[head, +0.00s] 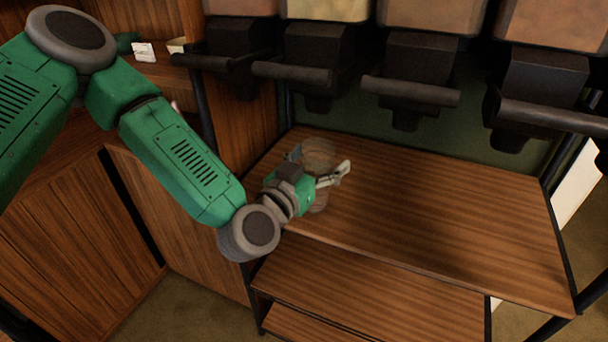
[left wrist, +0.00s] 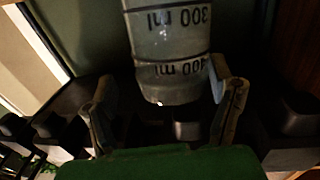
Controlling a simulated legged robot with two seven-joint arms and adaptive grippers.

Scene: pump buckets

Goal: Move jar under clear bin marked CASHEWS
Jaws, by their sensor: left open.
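A clear jar (head: 319,152) stands on the upper wooden shelf near its left end. My left gripper (head: 320,170) is at the jar with its fingers spread open on either side of it. In the left wrist view the jar (left wrist: 166,42), with 300 ml and 400 ml marks, lies between the two open fingers (left wrist: 162,80). I cannot tell whether either finger touches it. The bins (head: 437,14) above the shelf show only their lower parts. No CASHEWS label is visible. My right gripper is out of view.
Black dispenser spouts with handles (head: 410,90) hang in a row over the back of the shelf (head: 440,210). The shelf is clear to the right of the jar. Lower shelves (head: 370,290) sit below it. A wooden cabinet (head: 70,230) stands at the left.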

